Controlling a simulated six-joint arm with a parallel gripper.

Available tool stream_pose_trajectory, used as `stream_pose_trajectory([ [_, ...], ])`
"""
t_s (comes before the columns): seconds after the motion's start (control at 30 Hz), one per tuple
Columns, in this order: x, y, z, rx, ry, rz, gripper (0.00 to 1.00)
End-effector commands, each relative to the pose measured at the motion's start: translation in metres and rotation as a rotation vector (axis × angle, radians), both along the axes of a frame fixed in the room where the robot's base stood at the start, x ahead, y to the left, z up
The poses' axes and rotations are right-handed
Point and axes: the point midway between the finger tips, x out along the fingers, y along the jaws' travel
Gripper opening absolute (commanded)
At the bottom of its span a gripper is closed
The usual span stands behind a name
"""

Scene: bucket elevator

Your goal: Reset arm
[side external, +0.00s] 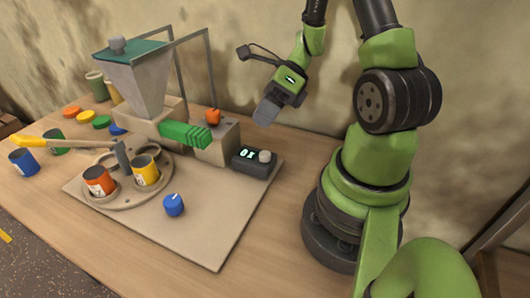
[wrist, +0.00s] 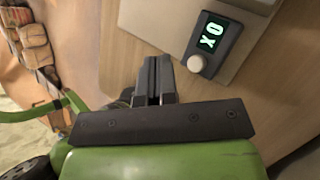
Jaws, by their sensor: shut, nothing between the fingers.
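My gripper (side external: 268,112) hangs in the air beside the base board, above and to the right of the small black display box (side external: 253,163). In the wrist view my gripper's fingers (wrist: 153,75) are together with nothing between them. The display box (wrist: 212,42), with green lit characters and a pale knob, shows to the right of the fingers there. My gripper is apart from everything in view.
The base board (side external: 225,228) carries a hopper (side external: 140,80), a green ribbed block (side external: 185,134), a red-orange item (side external: 213,117) and a round holder with two cups. A blue knob (side external: 173,205) stands in front. More cups and coloured lids lie left. Table near my base is clear.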

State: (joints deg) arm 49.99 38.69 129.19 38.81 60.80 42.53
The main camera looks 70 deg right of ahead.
Motion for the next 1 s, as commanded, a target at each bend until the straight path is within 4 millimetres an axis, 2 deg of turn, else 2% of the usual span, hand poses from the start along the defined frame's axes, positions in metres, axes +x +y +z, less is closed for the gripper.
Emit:
stream_pose_trajectory([
  [0.17,0.0,0.001,0.001,-0.008,-0.006,0.012,0.0],
  [0.27,0.002,0.005,0.011,-0.062,-0.052,0.094,0.0],
  [0.33,0.004,0.013,0.025,-0.137,-0.117,0.213,0.0],
  [0.53,0.0,0.046,0.079,-0.452,-0.403,0.722,0.0],
  [0.7,-0.015,0.074,0.119,-0.729,-0.665,1.164,0.0],
  [0.9,-0.04,0.097,0.158,-1.057,-0.961,1.617,0.0],
  [1.0,-0.052,0.103,0.17,-1.193,-1.073,1.774,0.0],
])
